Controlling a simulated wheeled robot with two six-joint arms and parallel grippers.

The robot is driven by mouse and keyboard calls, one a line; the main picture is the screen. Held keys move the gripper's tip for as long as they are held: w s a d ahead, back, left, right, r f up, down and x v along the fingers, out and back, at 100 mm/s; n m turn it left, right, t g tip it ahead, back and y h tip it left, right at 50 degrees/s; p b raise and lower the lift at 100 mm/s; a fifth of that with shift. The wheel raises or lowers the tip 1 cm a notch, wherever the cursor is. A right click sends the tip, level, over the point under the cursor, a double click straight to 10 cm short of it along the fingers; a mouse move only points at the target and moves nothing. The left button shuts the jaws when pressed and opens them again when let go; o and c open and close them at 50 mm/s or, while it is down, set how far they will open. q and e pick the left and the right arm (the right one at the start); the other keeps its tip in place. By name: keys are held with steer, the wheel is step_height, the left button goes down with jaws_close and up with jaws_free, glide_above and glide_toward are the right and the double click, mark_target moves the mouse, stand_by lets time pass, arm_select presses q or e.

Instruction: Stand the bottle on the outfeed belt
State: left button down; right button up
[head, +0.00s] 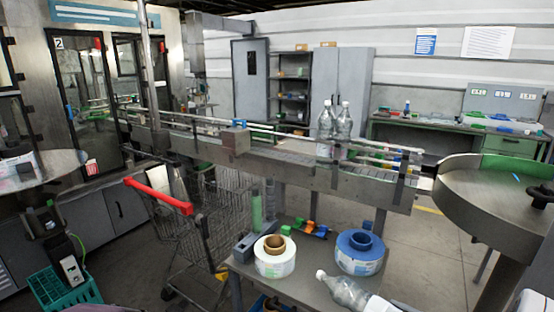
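A clear plastic bottle (345,290) with a white cap lies on its side on the small grey table (306,287), at the bottom of the head view. Its cap end points left, and its lower end runs to the picture's bottom edge, where a pale label shows. The outfeed belt (268,160) runs across the middle of the view between rails. Two clear bottles, a left one (325,122) and a right one (344,122), stand upright close together on it. Neither of my grippers shows in the head view.
A white reel (275,264) and a blue reel (359,262) stand on the small table near the bottle. A round steel table (490,200) is at the belt's right end. A shopping cart (205,225) with a red handle stands left.

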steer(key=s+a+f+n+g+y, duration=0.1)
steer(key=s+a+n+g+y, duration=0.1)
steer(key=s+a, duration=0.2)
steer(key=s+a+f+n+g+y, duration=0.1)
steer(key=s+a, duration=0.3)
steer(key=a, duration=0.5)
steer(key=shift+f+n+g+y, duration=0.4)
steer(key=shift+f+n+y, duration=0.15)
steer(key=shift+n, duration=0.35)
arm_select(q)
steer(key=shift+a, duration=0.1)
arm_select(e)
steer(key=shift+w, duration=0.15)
